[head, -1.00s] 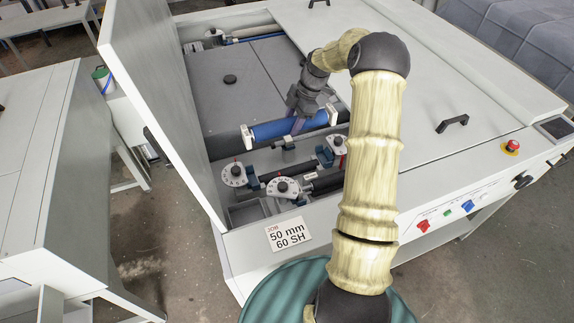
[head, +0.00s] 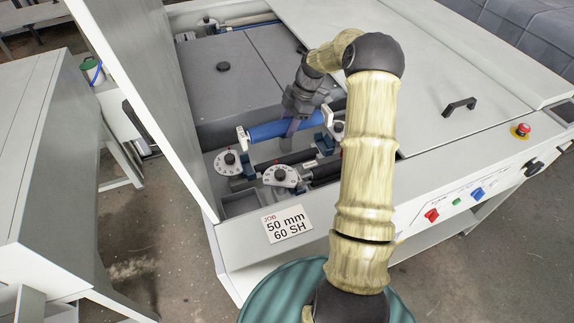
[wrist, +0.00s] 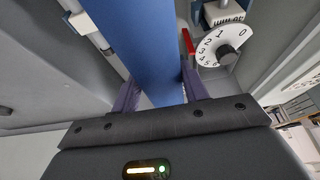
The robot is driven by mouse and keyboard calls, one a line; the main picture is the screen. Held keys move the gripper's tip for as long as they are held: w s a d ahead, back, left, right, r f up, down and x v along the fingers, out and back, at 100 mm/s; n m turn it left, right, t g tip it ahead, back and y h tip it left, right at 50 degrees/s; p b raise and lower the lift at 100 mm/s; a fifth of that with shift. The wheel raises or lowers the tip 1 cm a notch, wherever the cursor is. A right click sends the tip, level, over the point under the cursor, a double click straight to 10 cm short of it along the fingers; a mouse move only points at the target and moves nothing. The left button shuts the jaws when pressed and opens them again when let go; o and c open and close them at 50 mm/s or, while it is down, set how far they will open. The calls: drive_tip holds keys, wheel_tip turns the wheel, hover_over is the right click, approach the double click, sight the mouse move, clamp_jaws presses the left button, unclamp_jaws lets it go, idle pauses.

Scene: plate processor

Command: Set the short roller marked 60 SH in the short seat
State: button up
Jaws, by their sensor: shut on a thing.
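A blue roller (head: 268,131) with white end blocks hangs level over the open bay in the head view. It also fills the upper middle of the wrist view (wrist: 147,50). My gripper (head: 291,128) is shut around the middle of it, one finger on each side. I cannot read a marking on the roller. Dark blue holders (head: 249,168) stand in the bay below and in front of it, beside dark bars; I cannot tell which pair is the short seat. The roller appears above these holders and apart from them. My arm hides the bay's right part.
White numbered dials with black knobs (head: 229,161) (head: 281,176) stand along the bay's front. A raised white lid (head: 130,80) closes off the left side. A job card (head: 287,224) reads "50 mm 60 SH". A grey flat panel (head: 235,90) lies behind the roller.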

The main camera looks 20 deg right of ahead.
drive_tip(key=shift+f+b, duration=0.4)
drive_tip(key=shift+f, duration=0.55)
drive_tip(key=shift+r, duration=0.1)
drive_tip(key=shift+f+p, duration=1.15)
drive_tip(key=shift+f, duration=2)
drive_tip(key=shift+f, duration=0.1)
wheel_tip(320, 180, down, 3)
drive_tip(key=shift+r+p, duration=0.1)
drive_tip(key=shift+p, duration=0.65)
drive_tip(key=shift+f, duration=0.35)
